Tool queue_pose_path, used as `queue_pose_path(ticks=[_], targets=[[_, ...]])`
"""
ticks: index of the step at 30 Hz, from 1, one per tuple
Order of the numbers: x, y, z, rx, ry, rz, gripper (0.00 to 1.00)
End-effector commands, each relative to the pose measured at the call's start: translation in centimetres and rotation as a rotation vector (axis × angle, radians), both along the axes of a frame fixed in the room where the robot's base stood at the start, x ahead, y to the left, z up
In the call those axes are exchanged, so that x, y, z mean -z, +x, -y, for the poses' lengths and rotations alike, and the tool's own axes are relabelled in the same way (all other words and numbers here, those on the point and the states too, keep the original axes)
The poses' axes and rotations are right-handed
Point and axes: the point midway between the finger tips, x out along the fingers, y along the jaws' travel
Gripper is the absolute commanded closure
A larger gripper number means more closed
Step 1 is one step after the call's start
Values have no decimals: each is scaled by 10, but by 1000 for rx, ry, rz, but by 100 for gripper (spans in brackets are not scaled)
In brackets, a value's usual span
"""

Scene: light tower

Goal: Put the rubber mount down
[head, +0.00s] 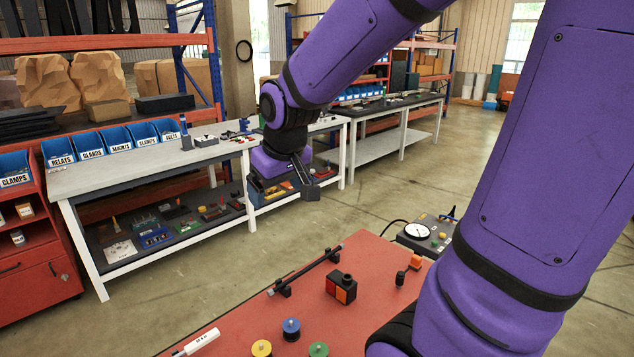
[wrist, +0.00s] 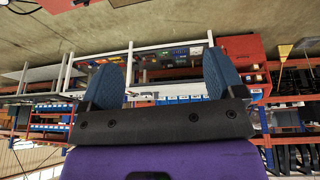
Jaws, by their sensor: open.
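My gripper (head: 283,187) hangs in the air beyond the red table, in front of the white workbench in the head view. In the wrist view its two blue-padded fingers (wrist: 160,82) are wide apart, with nothing held between them. On the red table stand a blue round piece (head: 291,329), a yellow round piece (head: 261,348) and a green round piece (head: 318,350), each with a small stud on top. These look like rubber mounts, but I cannot tell which one the task means. All stand well away from the gripper, near the table's front.
The red table (head: 235,318) also bears a black and orange block (head: 341,288), a dark bar on supports (head: 305,270) and a white marker-like stick (head: 196,342). A gauge box (head: 425,235) stands behind it. Labelled blue bins (head: 117,137) line the white workbench (head: 90,178).

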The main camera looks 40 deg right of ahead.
Motion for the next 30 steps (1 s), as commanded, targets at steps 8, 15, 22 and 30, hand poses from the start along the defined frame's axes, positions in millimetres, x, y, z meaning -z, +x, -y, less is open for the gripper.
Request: queue_pose_path(ticks=[8, 15, 22, 30], targets=[[-50, -77, -22, -6, 28, 60, 12], [-68, -132, -34, -13, 54, 90, 12], [-71, -150, -37, -16, 64, 97, 12], [-71, -150, -37, -16, 64, 97, 12]])
